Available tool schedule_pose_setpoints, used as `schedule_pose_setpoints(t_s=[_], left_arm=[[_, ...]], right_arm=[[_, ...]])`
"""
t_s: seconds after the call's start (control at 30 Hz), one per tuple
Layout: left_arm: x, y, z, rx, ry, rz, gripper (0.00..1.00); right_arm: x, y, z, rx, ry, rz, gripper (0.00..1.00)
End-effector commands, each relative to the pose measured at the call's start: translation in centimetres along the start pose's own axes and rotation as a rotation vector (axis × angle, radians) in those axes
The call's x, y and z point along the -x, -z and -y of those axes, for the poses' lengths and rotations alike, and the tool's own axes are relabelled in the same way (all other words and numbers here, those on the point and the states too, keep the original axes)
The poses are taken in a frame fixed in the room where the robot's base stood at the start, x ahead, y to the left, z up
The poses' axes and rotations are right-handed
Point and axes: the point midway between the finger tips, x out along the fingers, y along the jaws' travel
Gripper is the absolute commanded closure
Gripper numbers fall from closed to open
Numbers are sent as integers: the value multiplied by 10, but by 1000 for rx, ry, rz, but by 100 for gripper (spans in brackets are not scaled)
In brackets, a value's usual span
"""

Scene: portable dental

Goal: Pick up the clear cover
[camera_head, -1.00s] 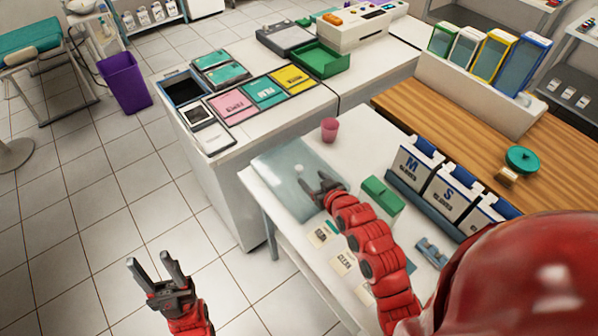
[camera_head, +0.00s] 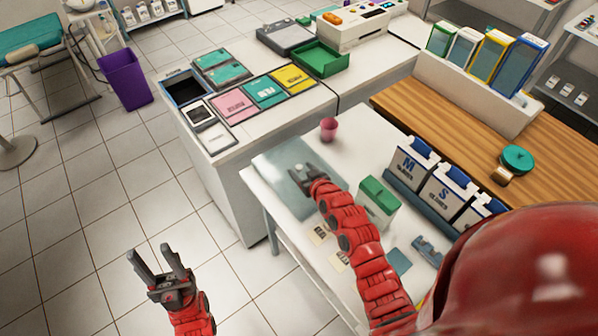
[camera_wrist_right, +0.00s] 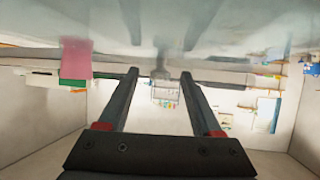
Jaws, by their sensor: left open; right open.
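The clear cover (camera_head: 277,170) is a pale, see-through blue-grey sheet-like piece lying at the left end of the white table (camera_head: 355,150). A small pale knob shows on its top. My right gripper (camera_head: 303,173) is open low over the cover, its fingers either side of the knob. In the right wrist view, which looks upside down, the open right gripper (camera_wrist_right: 159,73) has the cover's knob (camera_wrist_right: 162,66) between or just beyond its fingertips. I cannot tell whether they touch. My left gripper (camera_head: 160,252) is open and empty above the floor.
A pink cup (camera_head: 329,128) stands just behind the cover. A green-lidded box (camera_head: 378,194) stands to the right of my right forearm, near the glove boxes (camera_head: 410,160). Labelled cards (camera_head: 318,234) lie at the table's front edge. A counter (camera_head: 225,160) stands behind left.

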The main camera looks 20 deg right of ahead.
Motion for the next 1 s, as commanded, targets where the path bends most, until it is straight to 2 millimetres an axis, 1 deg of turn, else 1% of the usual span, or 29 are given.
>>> schedule_pose_setpoints(t_s=[0.13, 0.5, 1.0], left_arm=[[0, 0, 0, 0, 0, 0, 50], [0, 0, 0, 0, 0, 0, 50], [1, 0, 0, 0, 0, 0, 50]], right_arm=[[0, 0, 0, 0, 0, 0, 34], [0, 0, 0, 0, 0, 1, 100], [1, 2, 0, 0, 1, -1, 100]])
